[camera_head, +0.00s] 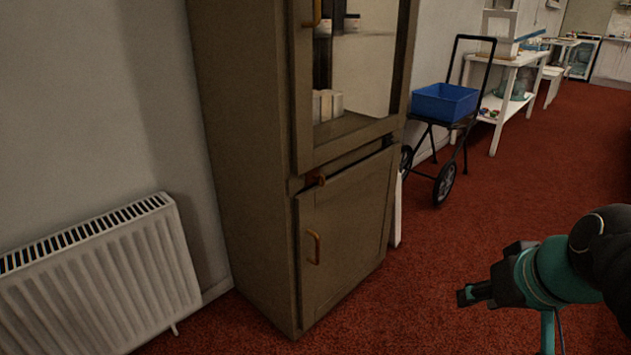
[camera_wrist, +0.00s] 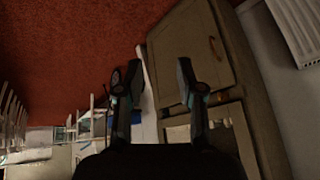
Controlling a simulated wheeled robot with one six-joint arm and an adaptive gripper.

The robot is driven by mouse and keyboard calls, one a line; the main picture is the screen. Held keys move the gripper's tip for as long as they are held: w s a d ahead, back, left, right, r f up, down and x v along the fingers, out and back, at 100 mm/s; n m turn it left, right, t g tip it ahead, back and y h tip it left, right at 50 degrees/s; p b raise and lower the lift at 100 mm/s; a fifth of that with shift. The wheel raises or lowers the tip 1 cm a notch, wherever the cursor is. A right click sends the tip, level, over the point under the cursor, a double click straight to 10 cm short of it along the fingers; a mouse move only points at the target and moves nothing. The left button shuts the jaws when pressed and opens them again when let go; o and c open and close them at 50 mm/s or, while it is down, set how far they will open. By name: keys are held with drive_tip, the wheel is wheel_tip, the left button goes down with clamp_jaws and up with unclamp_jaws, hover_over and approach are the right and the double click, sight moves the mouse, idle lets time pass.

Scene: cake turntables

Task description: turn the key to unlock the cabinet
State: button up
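A tall brown cabinet (camera_head: 243,150) stands left of centre in the head view, with a glazed upper door (camera_head: 303,110) and a solid lower door (camera_head: 345,230), both closed. A small orange-brass piece (camera_head: 320,180), which may be the key, sticks out at the top of the lower door; it is too small to be sure. A brass handle (camera_head: 314,246) is below it. My gripper (camera_head: 470,295) is right of the cabinet, apart from it and empty.
A white radiator (camera_head: 110,275) is on the wall left of the cabinet. A black trolley with a blue bin (camera_head: 445,103) and a white table (camera_head: 512,63) stand behind it at right. Red carpet (camera_head: 420,270) is clear before the cabinet.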

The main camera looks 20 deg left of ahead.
drive_tip(key=w+a+r+n+y+b, duration=0.25)
drive_tip(key=w+a+n+y, duration=0.25)
drive_tip(key=w+a, duration=0.75)
drive_tip(key=n+y+b, duration=0.4)
drive_tip(key=n+y, duration=0.1)
approach(324, 175)
drive_tip(key=shift+h, duration=0.3)
drive_tip(key=x, duration=0.5)
drive_tip(key=p+x, duration=0.1)
drive_tip(key=x, duration=0.4)
drive_tip(key=shift+a+r, duration=0.1)
drive_tip(key=shift+a, duration=0.3)
clamp_jaws()
